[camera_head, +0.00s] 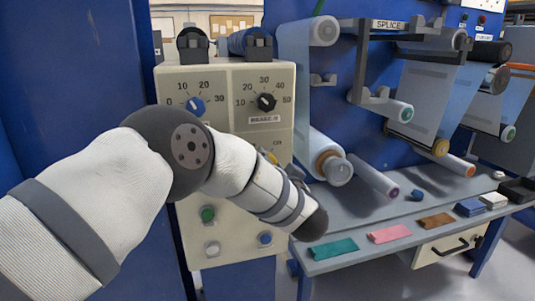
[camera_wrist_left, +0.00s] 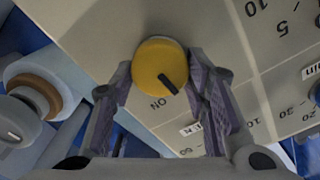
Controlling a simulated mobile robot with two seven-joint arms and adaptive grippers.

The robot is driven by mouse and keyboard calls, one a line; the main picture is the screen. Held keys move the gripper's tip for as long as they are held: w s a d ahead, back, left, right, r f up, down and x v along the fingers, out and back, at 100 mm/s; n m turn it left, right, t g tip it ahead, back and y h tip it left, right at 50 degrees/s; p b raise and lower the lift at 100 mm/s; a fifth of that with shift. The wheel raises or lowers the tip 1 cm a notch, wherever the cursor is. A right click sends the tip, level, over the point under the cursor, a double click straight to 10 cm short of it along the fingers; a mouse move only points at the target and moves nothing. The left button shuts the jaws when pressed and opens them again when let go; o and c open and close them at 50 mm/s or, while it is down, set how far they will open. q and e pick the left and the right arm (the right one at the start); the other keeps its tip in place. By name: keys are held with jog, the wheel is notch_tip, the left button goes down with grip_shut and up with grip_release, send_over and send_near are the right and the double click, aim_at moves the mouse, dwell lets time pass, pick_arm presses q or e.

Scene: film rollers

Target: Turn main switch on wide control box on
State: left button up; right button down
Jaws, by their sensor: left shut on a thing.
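The wide control box (camera_head: 228,80) is a cream panel with dials and buttons in the head view. Its yellow main switch knob (camera_wrist_left: 158,66) fills the upper middle of the left wrist view, and a bit of it shows above my arm in the head view (camera_head: 272,157). My left arm hides the gripper in the head view. My right gripper is not in view.
Blue dial (camera_head: 195,106) and black dial (camera_head: 266,102) sit above my arm. A green button (camera_head: 207,214), a white button (camera_head: 212,248) and a blue button (camera_head: 265,239) sit below. Film rollers (camera_head: 333,165) and a grey bench (camera_head: 420,205) with coloured pieces stand right of the box.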

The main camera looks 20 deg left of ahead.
pick_arm(q)
jog(key=shift+f+m+p, duration=0.1)
jog(key=shift+m+p, duration=0.35)
jog(key=shift+m, duration=3.25)
pick_arm(e)
jog(key=shift+w+r, duration=0.5)
jog(key=shift+r, duration=0.1)
pick_arm(q)
jog(key=o, duration=1.1)
jog(key=shift+o, duration=0.2)
jog(key=v, duration=0.7)
jog(key=shift+s+d, duration=0.2)
jog(key=shift+f, duration=0.1)
